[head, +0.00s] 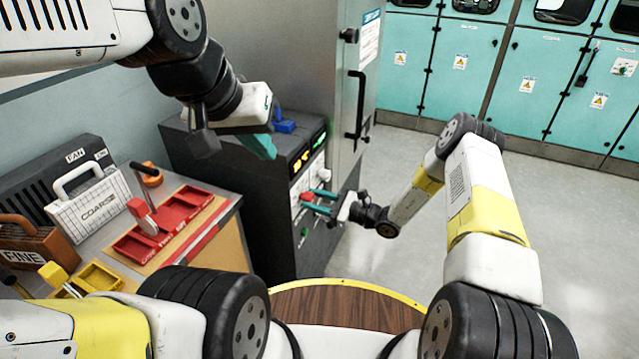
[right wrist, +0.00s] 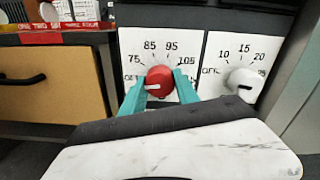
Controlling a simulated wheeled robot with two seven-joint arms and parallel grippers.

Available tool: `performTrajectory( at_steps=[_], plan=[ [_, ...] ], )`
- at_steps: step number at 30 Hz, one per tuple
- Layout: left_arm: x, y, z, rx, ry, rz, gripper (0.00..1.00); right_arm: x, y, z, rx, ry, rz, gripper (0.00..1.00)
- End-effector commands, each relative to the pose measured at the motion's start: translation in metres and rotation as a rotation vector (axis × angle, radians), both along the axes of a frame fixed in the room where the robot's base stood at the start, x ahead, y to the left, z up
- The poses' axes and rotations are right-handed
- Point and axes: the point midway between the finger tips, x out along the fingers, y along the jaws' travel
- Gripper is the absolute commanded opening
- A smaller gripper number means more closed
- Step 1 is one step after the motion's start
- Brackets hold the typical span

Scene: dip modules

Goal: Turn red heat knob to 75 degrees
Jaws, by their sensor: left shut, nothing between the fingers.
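The red heat knob (right wrist: 160,81) sits on a white dial plate (right wrist: 130,42) marked OFF, 75, 85, 95 and 105. Its white pointer mark faces left, near OFF and below the 75. My right gripper (head: 320,200) is at the knob, with one teal finger on each side of it. I cannot tell whether both fingers press on it. The red knob also shows in the head view (head: 306,197). My left gripper (head: 262,146) is shut and empty, raised in front of the dark machine (head: 235,165), away from the knob.
A white knob (right wrist: 244,85) on a second dial plate stands to the right of the red one. A green button (head: 304,232) is below the knobs. A bench with a red tray (head: 125,246) and filter boxes is at left. The floor at right is clear.

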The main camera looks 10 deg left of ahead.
Motion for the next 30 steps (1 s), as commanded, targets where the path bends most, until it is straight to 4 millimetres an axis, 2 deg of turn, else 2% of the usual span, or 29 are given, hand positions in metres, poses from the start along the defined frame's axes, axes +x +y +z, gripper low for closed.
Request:
performTrajectory(
  at_steps=[1,2,14,30],
  plan=[
    [0.0000,0.0000,0.0000,0.000,0.000,0.000,0.00,-0.0001,-0.0001,0.0001,0.000,0.000,0.000,0.06],
    [0.0000,0.0000,0.0000,0.000,0.000,0.000,0.00,-0.0001,-0.0001,0.0001,0.000,0.000,0.001,0.00],
    [0.0000,0.0000,0.0000,0.000,0.000,0.000,0.00,-0.0001,-0.0005,0.0002,0.025,0.076,0.000,0.00],
    [0.0000,0.0000,0.0000,0.000,0.000,0.000,0.00,0.0007,-0.0008,0.0004,0.147,0.462,-0.001,0.00]
  ],
)
